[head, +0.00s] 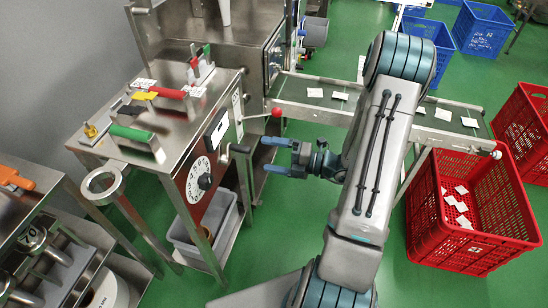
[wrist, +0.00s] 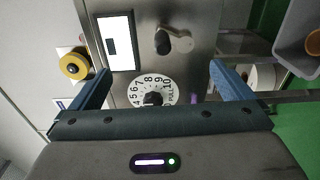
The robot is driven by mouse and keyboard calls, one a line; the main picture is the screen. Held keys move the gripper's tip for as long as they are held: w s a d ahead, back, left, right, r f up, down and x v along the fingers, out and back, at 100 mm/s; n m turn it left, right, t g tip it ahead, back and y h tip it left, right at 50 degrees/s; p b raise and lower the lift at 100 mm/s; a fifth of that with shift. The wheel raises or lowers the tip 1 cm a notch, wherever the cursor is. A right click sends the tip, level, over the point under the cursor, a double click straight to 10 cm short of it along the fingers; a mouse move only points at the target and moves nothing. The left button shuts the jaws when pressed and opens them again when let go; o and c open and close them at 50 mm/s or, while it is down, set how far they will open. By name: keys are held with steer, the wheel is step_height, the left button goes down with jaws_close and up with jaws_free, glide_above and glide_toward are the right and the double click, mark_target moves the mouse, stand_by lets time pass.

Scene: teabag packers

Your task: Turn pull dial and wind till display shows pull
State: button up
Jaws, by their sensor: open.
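The white numbered dial (head: 197,183) with a black centre knob (head: 205,182) is on the front panel of the steel machine. In the wrist view the dial (wrist: 144,88) lies between my fingers, its lower part hidden by my gripper's body. The display (head: 219,130) is a white panel above the dial; in the wrist view it (wrist: 118,58) shows a dark block and no readable text. A crank with a black grip (head: 241,149) stands right of the display; its grip also shows in the wrist view (wrist: 162,43). My gripper (head: 266,155) is open, empty and right of the dial, apart from it.
A red-ball lever (head: 276,112) sticks out just above my gripper. A steel handwheel (head: 103,183) is on the machine's left. A conveyor (head: 310,105) with teabags runs behind my arm. A red crate (head: 455,232) stands right; a grey bin (head: 188,243) sits under the panel.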

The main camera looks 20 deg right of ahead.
mark_target(231, 148)
steer(key=shift+m+t, duration=0.3)
steer(key=shift+m, duration=0.2)
steer(key=x, duration=0.2)
steer(key=b+x, duration=0.1)
steer(key=x, duration=0.5)
steer(key=shift+w+d+f, duration=0.1)
steer(key=shift+w+f, duration=0.15)
steer(key=shift+w, duration=0.1)
steer(key=shift+x, duration=0.9)
steer(key=shift+f, duration=0.15)
steer(key=c, duration=2)
steer(key=shift+c, duration=0.2)
steer(key=shift+s+f, duration=0.1)
steer(key=shift+f, duration=0.05)
steer(key=shift+o, duration=0.2)
